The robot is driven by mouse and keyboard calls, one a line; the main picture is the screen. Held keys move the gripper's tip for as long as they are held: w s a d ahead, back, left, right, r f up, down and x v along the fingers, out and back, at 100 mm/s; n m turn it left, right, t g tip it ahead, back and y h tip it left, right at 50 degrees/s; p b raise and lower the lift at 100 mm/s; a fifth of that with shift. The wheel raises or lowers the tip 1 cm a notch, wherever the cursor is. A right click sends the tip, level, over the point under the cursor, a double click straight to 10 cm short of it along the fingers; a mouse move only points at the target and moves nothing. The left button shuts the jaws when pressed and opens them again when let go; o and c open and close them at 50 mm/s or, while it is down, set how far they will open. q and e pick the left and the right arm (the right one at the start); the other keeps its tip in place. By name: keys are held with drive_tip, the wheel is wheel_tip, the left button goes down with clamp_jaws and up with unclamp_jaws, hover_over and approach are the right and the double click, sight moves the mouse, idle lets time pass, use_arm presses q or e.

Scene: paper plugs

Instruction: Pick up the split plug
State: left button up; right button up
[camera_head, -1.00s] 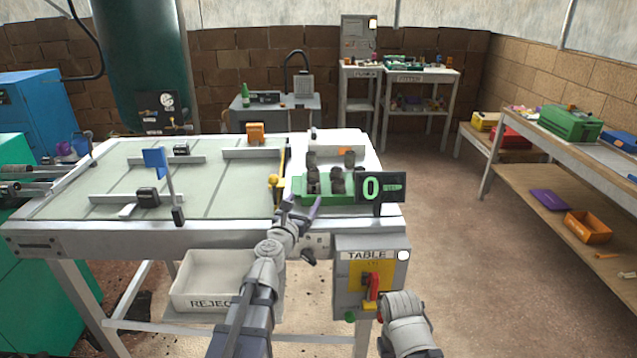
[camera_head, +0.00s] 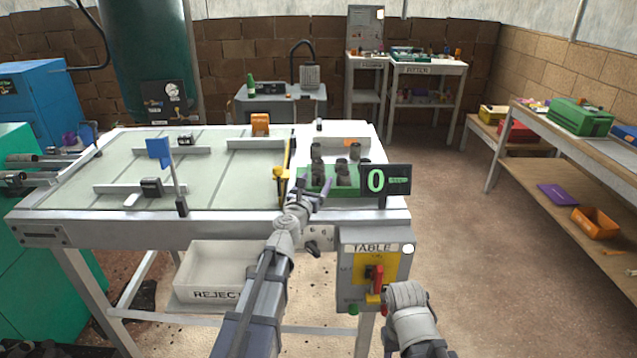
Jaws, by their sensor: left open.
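Several dark grey-brown plugs stand on and around the green block (camera_head: 375,188) at the right end of the table. One plug (camera_head: 355,151) stands at the back, and another plug (camera_head: 316,151) is to its left. Nearer plugs (camera_head: 343,172) are at the green block. I cannot tell which plug is split. My left gripper (camera_head: 310,192) is open at the front left edge of the green block, its fingers apart and no plug visibly between them. My right arm shows low at the right, by the control box, but its fingers cannot be made out.
The table (camera_head: 120,228) has rails, a blue flag (camera_head: 158,152) and an orange block (camera_head: 260,124). A black "0" display (camera_head: 386,180) stands right of the green block. A white REJECT bin (camera_head: 215,280) sits below.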

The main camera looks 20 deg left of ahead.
use_arm(q)
drive_tip(key=shift+w, duration=1.25)
drive_tip(key=shift+s, duration=0.1)
drive_tip(key=shift+c, duration=0.4)
clamp_jaws()
